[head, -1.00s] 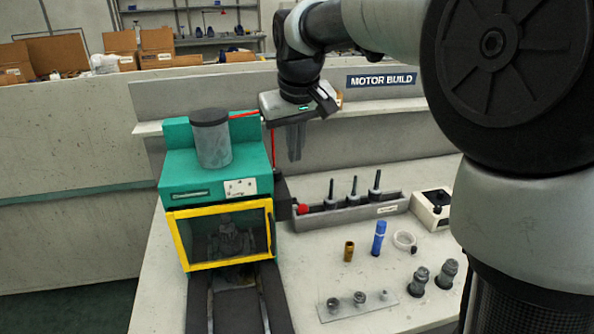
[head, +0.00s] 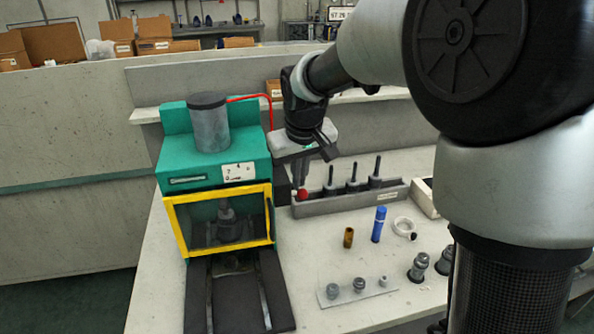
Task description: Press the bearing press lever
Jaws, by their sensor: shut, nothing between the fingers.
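The bearing press (head: 207,174) is a green cabinet with a grey cylinder on top and a yellow-framed clear front. Its lever ends in a red knob (head: 303,195) at the cabinet's right side; most of the lever arm is hidden or dark. My gripper (head: 299,184) points down with its fingers shut and empty. The fingertips are right at the red knob, just above or behind it; I cannot tell whether they touch. A dark grey part (head: 229,225) shows dimly behind the clear front.
A grey rack (head: 345,205) with several upright dark tools stands just right of the knob. A brown cylinder (head: 348,237), a blue cylinder (head: 379,224) and a white ring (head: 404,227) stand on the bench. A clear plate (head: 345,303) holds small metal parts. Dark rails (head: 238,295) run forward from the press.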

